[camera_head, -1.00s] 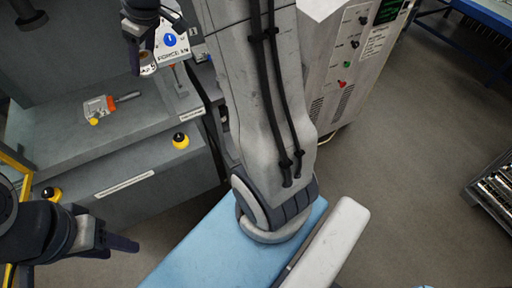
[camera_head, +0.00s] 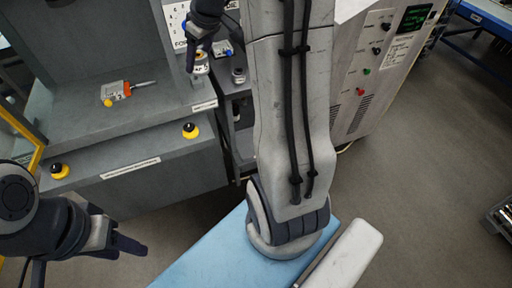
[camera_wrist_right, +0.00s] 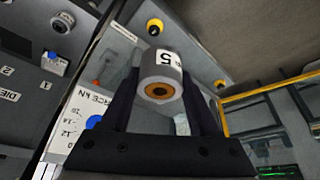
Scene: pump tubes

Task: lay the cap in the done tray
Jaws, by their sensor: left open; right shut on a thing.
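The cap (camera_head: 201,67) is a short grey cylinder with a white label. In the head view it hangs in my right gripper (camera_head: 199,56), above the right end of the grey machine ledge. In the right wrist view the cap (camera_wrist_right: 162,82) sits between the two dark fingers, its brown-ringed bore facing the camera and a "5" on its label. My right gripper is shut on it. My left gripper (camera_head: 130,243) is open and empty at the lower left, far from the cap. I cannot make out a done tray in these views.
An orange and grey tool (camera_head: 118,92) lies on the machine ledge. Yellow-ringed black buttons (camera_head: 190,130) are on its front. A small grey cylinder (camera_head: 238,75) and a blue-and-white block (camera_head: 222,48) stand right of the gripper. A grey control cabinet (camera_head: 375,75) is at upper right.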

